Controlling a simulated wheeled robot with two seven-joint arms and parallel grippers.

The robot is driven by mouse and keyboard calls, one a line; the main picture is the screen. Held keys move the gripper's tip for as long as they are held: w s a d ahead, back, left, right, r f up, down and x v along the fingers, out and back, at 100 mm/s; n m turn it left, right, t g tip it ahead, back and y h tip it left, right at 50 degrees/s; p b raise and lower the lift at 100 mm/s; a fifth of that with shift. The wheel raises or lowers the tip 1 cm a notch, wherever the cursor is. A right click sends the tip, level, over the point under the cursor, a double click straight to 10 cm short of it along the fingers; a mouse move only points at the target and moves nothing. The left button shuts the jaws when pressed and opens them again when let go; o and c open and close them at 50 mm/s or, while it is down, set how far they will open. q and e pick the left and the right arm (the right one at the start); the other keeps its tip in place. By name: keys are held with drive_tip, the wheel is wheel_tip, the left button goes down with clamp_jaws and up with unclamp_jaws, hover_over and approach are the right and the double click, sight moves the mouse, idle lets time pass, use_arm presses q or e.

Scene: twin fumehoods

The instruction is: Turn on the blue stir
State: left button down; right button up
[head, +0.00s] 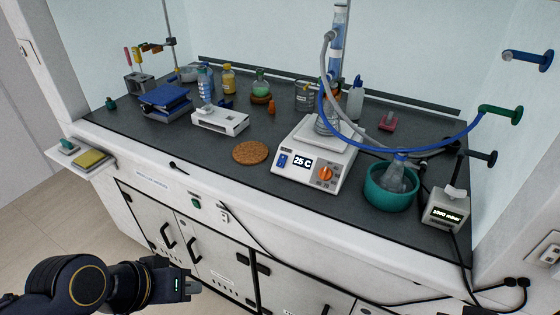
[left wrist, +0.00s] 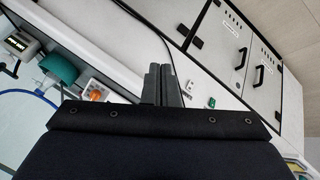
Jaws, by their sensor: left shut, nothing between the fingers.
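A white hotplate stirrer (head: 314,158) stands in the fumehood, with a display reading 25 C, an orange knob (head: 326,173) and a blue switch (head: 283,160) on its front. A glass flask (head: 327,121) under a tall condenser sits on its plate. The orange knob also shows in the left wrist view (left wrist: 95,91). My left gripper (head: 192,286) is low in front of the cabinet doors, well below and left of the stirrer, apart from everything. Its fingers (left wrist: 160,85) are shut and empty in the left wrist view. My right gripper is not in view.
A teal bowl with a flask (head: 388,194) and a pressure gauge box (head: 447,208) stand right of the stirrer. A cork ring (head: 251,153) and a white balance (head: 220,121) stand to its left. Blue tubing (head: 400,148) arches over the right side. A black cable hangs across the front.

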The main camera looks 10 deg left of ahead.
sight(279, 165)
use_arm(q)
drive_tip(key=w+d+r+n, duration=0.2)
drive_tip(key=w+n, duration=0.2)
drive_tip(key=w, duration=0.6)
drive_tip(key=w+d+r+n+t+y+p, duration=0.1)
drive_tip(key=w+r+n, duration=0.2)
drive_tip(key=w, duration=0.8)
drive_tip(key=w+d+r+n, duration=0.2)
drive_tip(key=w+n, duration=0.3)
drive_tip(key=w, duration=0.6)
drive_tip(key=shift+d+r+t+p, duration=0.15)
drive_tip(key=shift+d+t+p, duration=0.15)
drive_tip(key=shift+d+p, duration=0.05)
drive_tip(key=p+x, duration=0.1)
drive_tip(key=x, duration=1.3)
drive_tip(key=shift+w+a+p, duration=0.1)
drive_tip(key=shift+a+p, duration=0.15)
drive_tip(key=shift+p, duration=0.1)
